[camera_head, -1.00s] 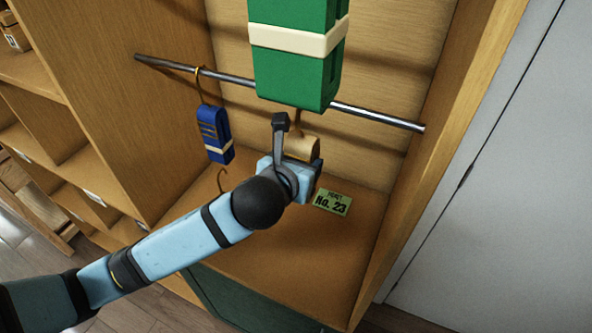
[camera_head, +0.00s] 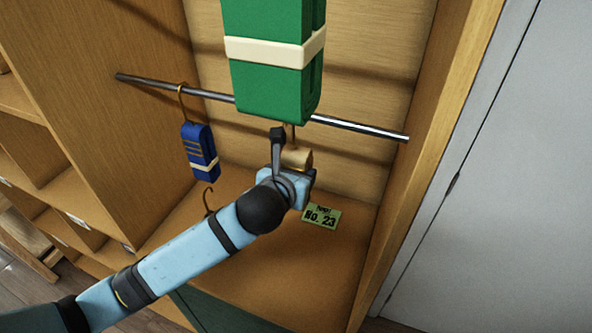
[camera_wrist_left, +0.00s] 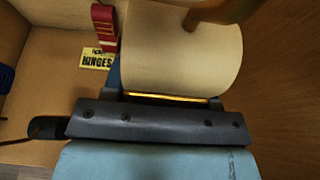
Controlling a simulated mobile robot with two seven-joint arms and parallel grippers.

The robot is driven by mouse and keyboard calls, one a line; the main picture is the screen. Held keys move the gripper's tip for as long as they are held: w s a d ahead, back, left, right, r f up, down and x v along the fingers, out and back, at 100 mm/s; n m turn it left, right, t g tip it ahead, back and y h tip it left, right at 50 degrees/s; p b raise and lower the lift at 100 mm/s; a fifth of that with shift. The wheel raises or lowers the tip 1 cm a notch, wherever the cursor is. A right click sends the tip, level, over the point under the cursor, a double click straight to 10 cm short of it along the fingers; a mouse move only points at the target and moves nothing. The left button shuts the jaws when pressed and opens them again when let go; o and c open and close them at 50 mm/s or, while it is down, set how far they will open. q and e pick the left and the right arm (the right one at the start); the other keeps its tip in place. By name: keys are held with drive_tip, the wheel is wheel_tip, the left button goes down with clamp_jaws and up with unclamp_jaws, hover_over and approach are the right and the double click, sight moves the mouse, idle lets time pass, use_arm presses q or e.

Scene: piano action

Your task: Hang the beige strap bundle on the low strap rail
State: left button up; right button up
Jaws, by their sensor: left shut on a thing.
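The beige strap bundle (camera_head: 297,158) is a short roll, held in my left gripper (camera_head: 291,182). It fills the top of the left wrist view (camera_wrist_left: 180,52), with its brown hook (camera_wrist_left: 218,10) above it. In the head view the hook (camera_head: 293,136) rises close to the low strap rail (camera_head: 360,128), a thin metal bar across the bay. Whether the hook touches the rail cannot be told; its top is at the lower edge of the green bundle. My right gripper is not in view.
A blue strap bundle (camera_head: 201,152) hangs on the rail to the left. A large green bundle (camera_head: 270,65) hangs in front of the rail. Another hook (camera_head: 208,199) shows beside my arm. A label card (camera_head: 321,216) lies on the shelf (camera_head: 290,265). The rail's right stretch is clear.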

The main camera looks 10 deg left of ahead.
use_arm(q)
drive_tip(key=shift+f, duration=0.1)
drive_tip(key=o, duration=1.1)
drive_tip(key=shift+s, duration=0.15)
drive_tip(key=b+v, duration=0.2)
drive_tip(key=v, duration=1.2)
drive_tip(key=s+a+f+n, duration=0.1)
drive_tip(key=f+n, duration=0.7)
drive_tip(key=f, duration=0.1)
drive_tip(key=s+a+f+n+g+h, duration=0.1)
drive_tip(key=f+n, duration=0.7)
drive_tip(key=n, duration=0.1)
drive_tip(key=s+a+f+n+g, duration=0.1)
drive_tip(key=f+n, duration=0.8)
drive_tip(key=shift+s+a+f+h, duration=0.1)
drive_tip(key=shift+f+h, duration=0.2)
drive_tip(key=shift+f, duration=0.05)
drive_tip(key=s+a+f+n+y, duration=0.1)
drive_tip(key=s+a+f+n, duration=0.4)
drive_tip(key=s+f+n, duration=0.2)
drive_tip(key=shift+s+f+n, duration=0.25)
drive_tip(key=shift+f+n, duration=0.55)
drive_tip(key=shift+n, duration=0.4)
